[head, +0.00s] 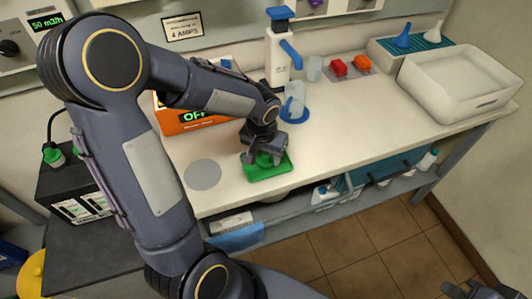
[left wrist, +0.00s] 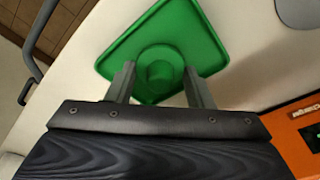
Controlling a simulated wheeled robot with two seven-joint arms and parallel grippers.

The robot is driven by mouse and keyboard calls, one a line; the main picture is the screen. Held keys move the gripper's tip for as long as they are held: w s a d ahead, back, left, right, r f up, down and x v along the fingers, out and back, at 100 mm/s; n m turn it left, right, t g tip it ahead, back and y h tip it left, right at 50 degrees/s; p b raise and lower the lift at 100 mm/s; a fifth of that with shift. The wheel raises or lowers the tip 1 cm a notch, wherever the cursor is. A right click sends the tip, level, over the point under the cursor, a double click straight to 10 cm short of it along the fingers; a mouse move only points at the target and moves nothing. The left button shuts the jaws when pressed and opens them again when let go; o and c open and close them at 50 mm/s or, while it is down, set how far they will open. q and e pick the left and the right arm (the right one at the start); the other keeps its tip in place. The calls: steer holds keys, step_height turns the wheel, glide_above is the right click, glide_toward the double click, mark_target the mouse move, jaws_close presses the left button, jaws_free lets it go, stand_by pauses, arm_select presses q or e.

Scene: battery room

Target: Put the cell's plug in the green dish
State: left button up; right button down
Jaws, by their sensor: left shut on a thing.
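The green dish (head: 281,169) lies on the worktop near its front edge, and it fills the top of the left wrist view (left wrist: 204,47). My left gripper (head: 264,157) points down over the dish. Its fingers are shut on the round green plug (left wrist: 160,72), which shows between them over the middle of the dish; I cannot tell whether it touches the dish floor. The black cell (head: 72,192) with green caps stands at the left, partly behind my arm. My right gripper (head: 478,292) is at the bottom right corner, cut off by the frame, its opening unclear.
An orange device (head: 185,122) stands behind my left forearm. A grey disc (head: 203,174) lies left of the dish. A white bottle with a blue pump (head: 278,55), a beaker on a blue base (head: 296,98) and a white tub (head: 460,85) stand further back. The worktop right of the dish is clear.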

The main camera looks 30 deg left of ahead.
mark_target(263, 164)
arm_select(q)
steer(key=o, duration=0.9)
steer(key=shift+f, duration=0.1)
steer(key=shift+o, duration=0.2)
steer(key=shift+r+p, duration=0.3)
steer(key=shift+r, duration=0.4)
step_height(263, 164, up, 10)
steer(key=s, duration=0.2)
steer(key=s+d+t+h, duration=0.3)
steer(key=s+d+h, duration=0.1)
steer(key=s, duration=1.1)
steer(key=shift+r+n+t+p, duration=0.3)
steer(key=shift+r+n+t, duration=0.1)
steer(key=shift+r, duration=0.05)
steer(key=shift+s+d, duration=0.1)
